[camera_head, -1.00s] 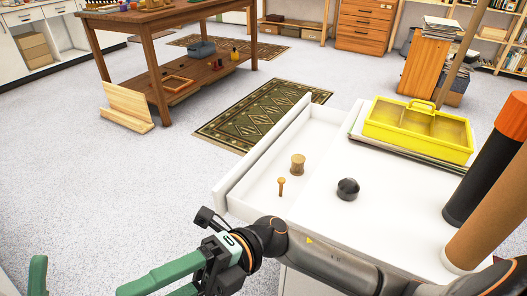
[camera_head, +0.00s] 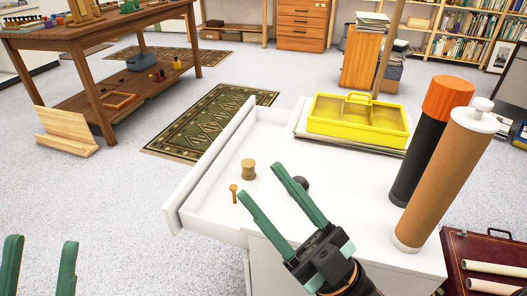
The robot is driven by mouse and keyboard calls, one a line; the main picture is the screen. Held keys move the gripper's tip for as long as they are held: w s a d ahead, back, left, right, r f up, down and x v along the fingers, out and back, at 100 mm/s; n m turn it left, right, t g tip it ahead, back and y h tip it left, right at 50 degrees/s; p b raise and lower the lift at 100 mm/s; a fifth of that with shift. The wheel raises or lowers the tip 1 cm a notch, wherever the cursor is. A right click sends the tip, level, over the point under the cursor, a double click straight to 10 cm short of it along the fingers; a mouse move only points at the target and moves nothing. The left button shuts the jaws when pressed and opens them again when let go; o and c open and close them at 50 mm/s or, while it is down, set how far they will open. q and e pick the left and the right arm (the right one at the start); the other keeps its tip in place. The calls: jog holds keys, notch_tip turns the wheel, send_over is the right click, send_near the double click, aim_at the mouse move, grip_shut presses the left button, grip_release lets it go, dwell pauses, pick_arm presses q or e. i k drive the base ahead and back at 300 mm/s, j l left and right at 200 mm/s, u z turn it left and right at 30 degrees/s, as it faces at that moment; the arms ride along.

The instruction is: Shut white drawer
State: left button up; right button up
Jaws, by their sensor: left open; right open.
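The white drawer (camera_head: 192,186) is pulled out toward the left from the white cabinet (camera_head: 405,262), and its inside shows. A wooden cylinder (camera_head: 248,170) and a small wooden peg-like piece (camera_head: 234,193) are in it. My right gripper (camera_head: 259,180) is open and empty, its green fingers pointing up-left across the cabinet top and the drawer's near inner side. I cannot tell its height above them. My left gripper (camera_head: 42,242) is open and empty at the bottom left, apart from the drawer; its lower part is cut off.
On the cabinet top are a yellow caddy (camera_head: 350,128), a dark round object (camera_head: 302,184) partly behind my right gripper, a black tube with orange cap (camera_head: 415,150) and a brown tube (camera_head: 440,185).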

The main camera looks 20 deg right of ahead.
aim_at(203, 205)
jog(key=i+j+z, duration=0.1)
jog(key=z, duration=0.3)
jog(key=i+j+z, duration=0.1)
jog(key=z, duration=0.3)
jog(key=j+z, duration=0.25)
jog(key=z, duration=0.15)
jog(key=i+j+z, duration=0.1)
jog(key=j+z, duration=0.15)
jog(key=j, duration=0.2)
jog(key=i+j+z, duration=0.1)
jog(key=j+z, duration=0.15)
jog(key=j, duration=0.2)
jog(key=j+z, duration=0.15)
jog(key=j, duration=1.4)
jog(key=l, duration=0.65)
jog(key=i+z, duration=0.05)
